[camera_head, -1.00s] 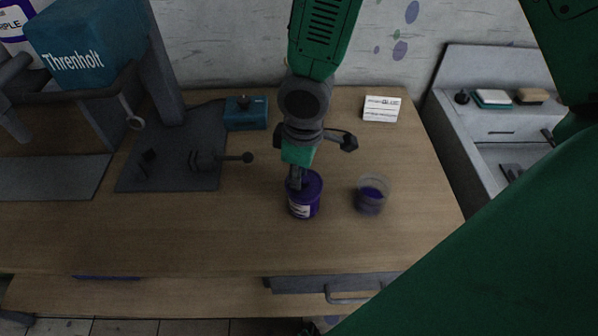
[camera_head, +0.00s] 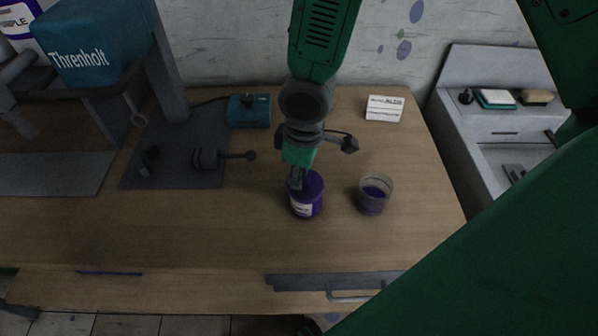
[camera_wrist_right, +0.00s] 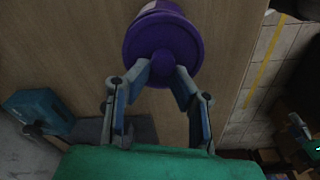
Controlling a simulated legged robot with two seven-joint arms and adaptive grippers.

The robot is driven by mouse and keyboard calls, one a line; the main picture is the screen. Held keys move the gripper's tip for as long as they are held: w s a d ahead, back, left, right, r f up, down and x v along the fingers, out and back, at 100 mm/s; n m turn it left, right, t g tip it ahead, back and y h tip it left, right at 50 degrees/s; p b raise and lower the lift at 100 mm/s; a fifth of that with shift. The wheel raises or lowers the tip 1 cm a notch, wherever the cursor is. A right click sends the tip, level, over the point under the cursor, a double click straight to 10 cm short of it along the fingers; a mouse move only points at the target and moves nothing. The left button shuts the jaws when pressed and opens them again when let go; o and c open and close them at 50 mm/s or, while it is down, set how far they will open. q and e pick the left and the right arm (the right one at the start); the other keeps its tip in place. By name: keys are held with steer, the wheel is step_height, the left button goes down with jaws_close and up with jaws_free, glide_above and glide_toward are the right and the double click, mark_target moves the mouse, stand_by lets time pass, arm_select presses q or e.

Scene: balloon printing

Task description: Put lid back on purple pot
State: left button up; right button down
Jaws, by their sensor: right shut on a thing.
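The purple pot (camera_head: 306,204) stands upright on the wooden table, with a white label on its front. Its purple lid (camera_wrist_right: 186,38) is at the top of the pot, with a round knob in its middle. I cannot tell whether the lid is fully seated. My right gripper (camera_head: 297,184) reaches down from above and is shut on the lid. In the right wrist view its fingertips (camera_wrist_right: 162,72) are on either side of the knob. The gripper hides part of the lid in the head view. My left gripper is not in view.
A clear cup with purple contents (camera_head: 374,194) stands just right of the pot. A white label card (camera_head: 384,108) and a blue box (camera_head: 249,111) are farther back. The Threnholt machine (camera_head: 95,50) is at the left. The front table area is clear.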

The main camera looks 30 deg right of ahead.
steer(key=shift+d, duration=0.2)
steer(key=c, duration=1.5)
jaws_free()
steer(key=o, duration=0.6)
steer(key=shift+a, duration=0.1)
steer(key=shift+o, duration=0.2)
steer(key=shift+r+p, duration=0.35)
steer(key=shift+p, duration=0.1)
steer(key=shift+r+p, duration=3.15)
jaws_close()
